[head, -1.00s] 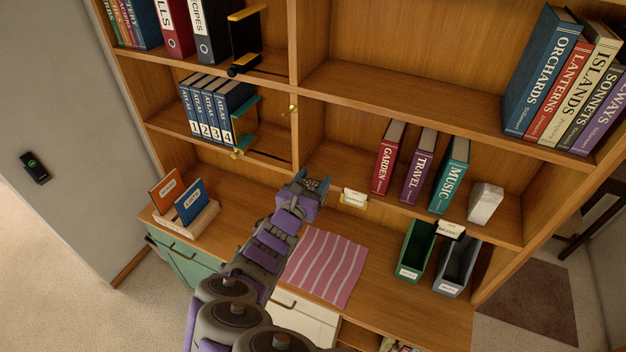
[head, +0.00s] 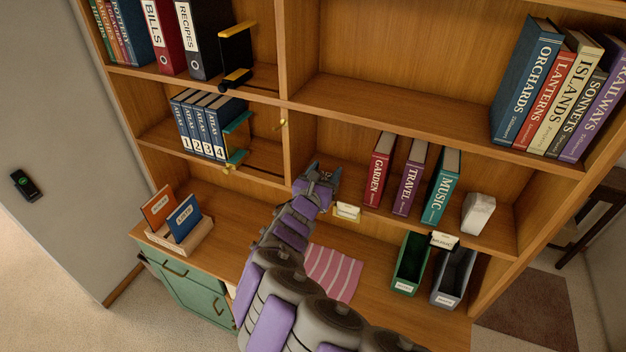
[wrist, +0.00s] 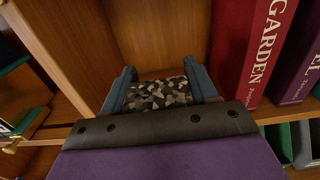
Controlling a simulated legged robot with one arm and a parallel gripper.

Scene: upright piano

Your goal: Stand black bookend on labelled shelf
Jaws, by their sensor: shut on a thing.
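My gripper (head: 325,172) reaches to the left end of the labelled shelf (head: 375,212), above the label (head: 347,211) on its front edge. In the wrist view, its blue fingers (wrist: 160,92) are shut on a speckled black, grey and cream piece, which I take as the black bookend (wrist: 155,95). Only its near face shows; the rest is hidden. It is in the shelf opening, left of the red GARDEN book (head: 379,170). I cannot tell whether it touches the shelf. Purple TRAVEL (head: 410,178) and teal MUSIC (head: 441,187) books and a white block (head: 478,213) stand farther right.
A wooden upright (head: 297,140) is close on the gripper's left. Beyond it are the atlases (head: 207,125) and a teal sliding divider (head: 238,137). Below are a striped pink mat (head: 333,271) and green (head: 411,263) and grey (head: 454,277) bins.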

